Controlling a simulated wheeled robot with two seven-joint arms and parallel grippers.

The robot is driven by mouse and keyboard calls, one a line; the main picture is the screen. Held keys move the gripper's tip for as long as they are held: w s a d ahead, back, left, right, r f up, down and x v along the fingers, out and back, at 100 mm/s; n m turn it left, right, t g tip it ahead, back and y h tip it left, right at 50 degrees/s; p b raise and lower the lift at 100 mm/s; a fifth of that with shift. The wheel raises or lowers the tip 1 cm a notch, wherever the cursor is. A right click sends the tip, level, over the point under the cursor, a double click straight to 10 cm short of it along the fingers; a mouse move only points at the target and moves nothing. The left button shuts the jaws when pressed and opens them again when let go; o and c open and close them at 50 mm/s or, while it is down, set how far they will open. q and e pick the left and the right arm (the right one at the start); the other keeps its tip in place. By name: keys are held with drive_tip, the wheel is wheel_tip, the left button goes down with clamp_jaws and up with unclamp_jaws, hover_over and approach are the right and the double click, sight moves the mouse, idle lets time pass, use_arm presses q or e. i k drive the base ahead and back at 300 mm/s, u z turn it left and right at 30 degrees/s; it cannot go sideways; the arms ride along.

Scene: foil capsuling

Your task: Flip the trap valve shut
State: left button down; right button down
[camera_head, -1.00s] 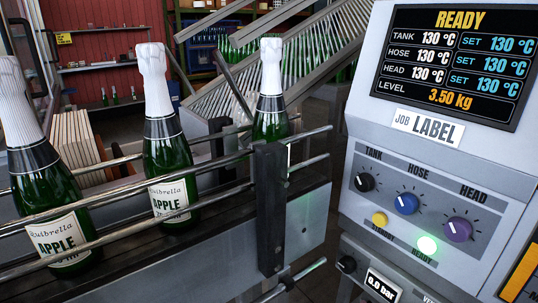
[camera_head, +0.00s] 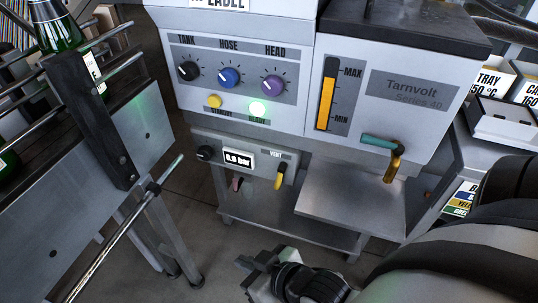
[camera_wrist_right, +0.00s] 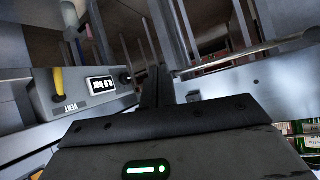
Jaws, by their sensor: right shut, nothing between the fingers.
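No label in view names the trap valve. A small red lever (camera_head: 236,184) hangs under the pressure panel (camera_head: 205,140) in the head view; a small reddish part above the panel in the upside-down wrist view (camera_wrist_right: 88,28) may be the same one. A yellow vent lever (camera_head: 280,176) is at the panel's right; it also shows in the wrist view (camera_wrist_right: 58,82). My right gripper (camera_head: 247,264) is shut and empty, low in front of the machine, apart from the panel and levers. Its fingers show in the wrist view (camera_wrist_right: 156,88). My left gripper is out of view.
A yellow spout with a teal handle (camera_head: 382,142) sits above a steel shelf (camera_head: 350,207) at right. The conveyor (camera_head: 90,190) with rails and bottles stands at left, a thin rail (camera_head: 120,232) reaching forward. Clear floor lies between the conveyor and the machine stand.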

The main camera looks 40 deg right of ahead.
sight(236, 188)
drive_tip(key=u, duration=1.55)
drive_tip(key=k, duration=0.1)
drive_tip(key=z, duration=2.5)
drive_tip(key=i, duration=0.3)
drive_tip(key=z, duration=0.55)
drive_tip(key=k, duration=0.55)
drive_tip(key=u, duration=0.65)
drive_tip(key=i, duration=0.45)
drive_tip(key=z, duration=0.15)
drive_tip(key=k, duration=0.55)
